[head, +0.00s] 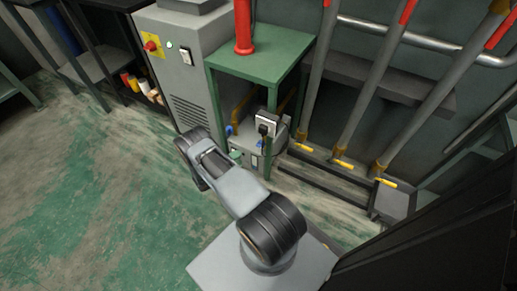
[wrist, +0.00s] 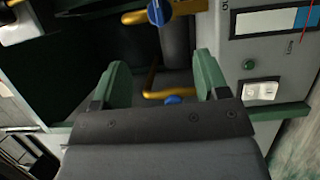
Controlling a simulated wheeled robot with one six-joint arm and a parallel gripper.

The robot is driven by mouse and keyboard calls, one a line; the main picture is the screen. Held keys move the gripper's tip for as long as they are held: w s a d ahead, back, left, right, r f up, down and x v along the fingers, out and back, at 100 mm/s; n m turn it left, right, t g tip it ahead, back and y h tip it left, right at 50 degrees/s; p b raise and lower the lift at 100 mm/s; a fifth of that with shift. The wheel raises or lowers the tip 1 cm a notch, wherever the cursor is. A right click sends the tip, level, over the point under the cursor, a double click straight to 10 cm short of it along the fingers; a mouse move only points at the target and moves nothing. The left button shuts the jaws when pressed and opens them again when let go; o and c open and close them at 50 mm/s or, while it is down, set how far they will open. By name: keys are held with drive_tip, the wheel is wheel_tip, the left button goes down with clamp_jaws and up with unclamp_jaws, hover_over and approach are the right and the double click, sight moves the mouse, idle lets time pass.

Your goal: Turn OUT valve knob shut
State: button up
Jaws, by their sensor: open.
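Two blue valve knobs show in the wrist view: one (wrist: 159,12) at the top edge on a yellow pipe, and one (wrist: 173,100) lower, on another yellow pipe and partly hidden by my gripper's body. I cannot read which is the OUT knob. In the head view a blue knob (head: 229,130) shows at the left of the machine (head: 268,140) under the green stand. My gripper (wrist: 161,70) is open, its green fingers apart with nothing between them. The upper knob lies beyond the fingertips, apart from them. My arm hides most of the gripper in the head view.
A grey panel (wrist: 275,50) with a green button and white switch is close to the right finger. The green stand (head: 262,62) carries a red cylinder (head: 243,28). A grey cabinet (head: 185,80) stands left; pipes with yellow handles (head: 343,164) are right. The floor at left is clear.

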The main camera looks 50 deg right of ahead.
sight(259, 145)
drive_tip(key=d, duration=0.4)
drive_tip(key=s+d+b, duration=0.1)
drive_tip(key=d, duration=0.3)
drive_tip(key=s+d+b, duration=0.1)
drive_tip(key=d, duration=0.3)
drive_tip(key=shift+d, duration=0.15)
drive_tip(key=shift+b, duration=0.3)
drive_tip(key=c, duration=0.9)
drive_tip(key=shift+f+n+h+b, duration=0.35)
drive_tip(key=shift+n+b, duration=0.35)
drive_tip(key=shift+b, duration=0.2)
drive_tip(key=n, duration=0.1)
drive_tip(key=n+h+b, duration=0.1)
drive_tip(key=n, duration=0.1)
drive_tip(key=shift+r, duration=0.25)
